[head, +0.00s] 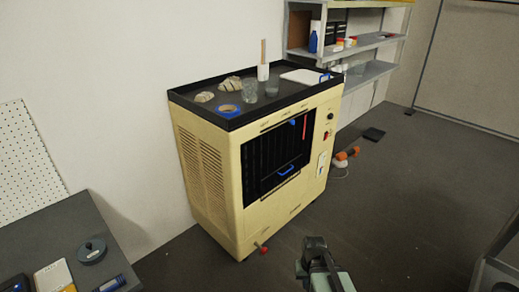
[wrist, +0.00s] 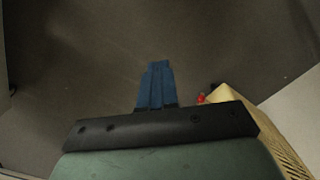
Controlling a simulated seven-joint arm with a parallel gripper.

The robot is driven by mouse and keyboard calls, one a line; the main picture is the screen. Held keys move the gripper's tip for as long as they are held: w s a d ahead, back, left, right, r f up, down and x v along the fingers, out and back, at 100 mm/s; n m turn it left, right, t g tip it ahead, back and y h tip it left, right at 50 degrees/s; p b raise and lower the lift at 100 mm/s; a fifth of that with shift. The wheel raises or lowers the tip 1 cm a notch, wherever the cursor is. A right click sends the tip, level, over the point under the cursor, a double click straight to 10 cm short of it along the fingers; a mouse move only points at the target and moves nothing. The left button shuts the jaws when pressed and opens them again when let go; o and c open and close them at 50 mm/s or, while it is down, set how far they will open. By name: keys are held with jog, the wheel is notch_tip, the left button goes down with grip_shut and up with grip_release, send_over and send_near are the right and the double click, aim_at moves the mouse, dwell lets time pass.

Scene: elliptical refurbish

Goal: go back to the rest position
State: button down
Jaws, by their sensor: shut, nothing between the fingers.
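My gripper (wrist: 156,68) shows in the wrist view with its blue fingers together and nothing between them. It hangs over bare grey floor. Part of my arm (head: 318,262) shows at the bottom middle of the head view, in front of the beige machine and apart from it; the fingers cannot be made out there. The beige machine (head: 222,205) stands against the wall, and its corner (wrist: 232,98) shows at the right of the wrist view.
A red knob (head: 263,250) sticks out low on the machine. Its black top tray (head: 232,123) holds blue tape (head: 228,111), glasses and cloths. A grey table (head: 62,232) stands front left. Shelves (head: 372,42) and an orange tool (head: 342,155) are beyond. Floor to the right is mostly clear.

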jog(key=s+f+g, duration=0.3)
jog(key=s+f, duration=0.6)
jog(key=s, duration=0.5)
jog(key=s+f+g, duration=0.3)
jog(key=s+f, duration=0.6)
jog(key=s, duration=0.5)
jog(key=shift+s+f, duration=0.15)
jog(key=shift+f, duration=0.15)
